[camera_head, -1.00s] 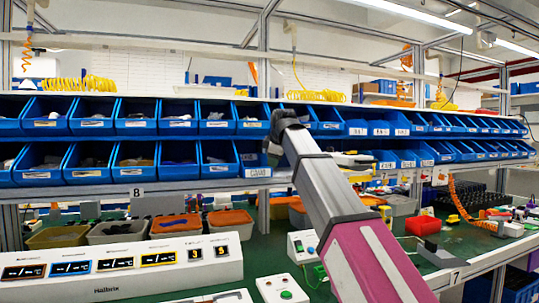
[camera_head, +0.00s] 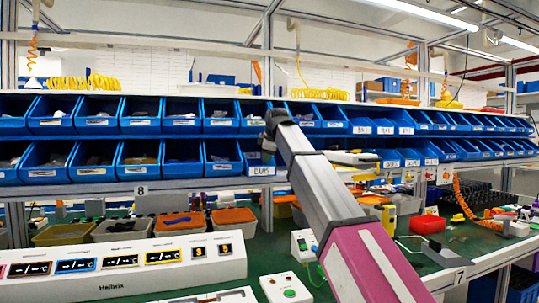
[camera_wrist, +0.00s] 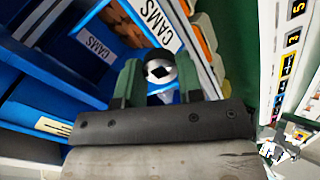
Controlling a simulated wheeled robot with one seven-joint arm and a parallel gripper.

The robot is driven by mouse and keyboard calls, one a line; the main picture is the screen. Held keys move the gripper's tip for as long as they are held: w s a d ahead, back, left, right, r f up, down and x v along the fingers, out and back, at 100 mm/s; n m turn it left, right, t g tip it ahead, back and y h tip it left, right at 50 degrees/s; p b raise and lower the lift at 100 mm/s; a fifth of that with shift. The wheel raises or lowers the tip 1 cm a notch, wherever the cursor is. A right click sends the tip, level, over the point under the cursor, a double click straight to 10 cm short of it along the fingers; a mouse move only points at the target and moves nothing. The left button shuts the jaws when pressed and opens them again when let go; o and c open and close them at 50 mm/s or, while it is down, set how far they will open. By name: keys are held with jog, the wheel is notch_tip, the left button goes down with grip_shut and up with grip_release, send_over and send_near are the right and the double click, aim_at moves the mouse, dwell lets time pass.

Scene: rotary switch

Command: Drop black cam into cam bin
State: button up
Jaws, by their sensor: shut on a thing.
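My gripper (camera_wrist: 160,80) is shut on the black cam (camera_wrist: 160,66), a small round part with a pale face and a dark diamond-shaped hole, between its two green fingers. In the head view my gripper (camera_head: 268,146) is small and dark, in front of the lower row of bins. The cam bin (camera_head: 262,170), blue with a white CAMS label, is just below it there. In the wrist view, a blue bin wall with a CAMS label (camera_wrist: 160,24) lies beyond the fingers, and another CAMS label (camera_wrist: 97,47) shows at left. The cam cannot be made out in the head view.
Two rows of blue bins (camera_head: 97,115) line the shelf. A white display panel (camera_head: 125,262) stands at the front left, with open part trays (camera_head: 181,226) behind it. A red box (camera_head: 428,224) sits on the green bench at right.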

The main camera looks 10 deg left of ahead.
jog(key=shift+w+a+f, duration=0.25)
jog(key=shift+w+a, duration=0.5)
jog(key=shift+w, duration=0.5)
jog(key=shift+w+a+f, duration=0.3)
jog(key=shift+w+a, duration=0.5)
jog(key=shift+w, duration=0.5)
jog(key=shift+w+a+f, duration=0.25)
jog(key=shift+w+a, duration=0.5)
jog(key=shift+w, duration=0.5)
jog(key=o, duration=1)
jog(key=shift+c, duration=0.2)
jog(key=shift+s, duration=0.15)
jog(key=v, duration=1)
jog(key=shift+s+d+r, duration=0.1)
jog(key=shift+d+r, duration=0.05)
jog(key=shift+r, duration=0.2)
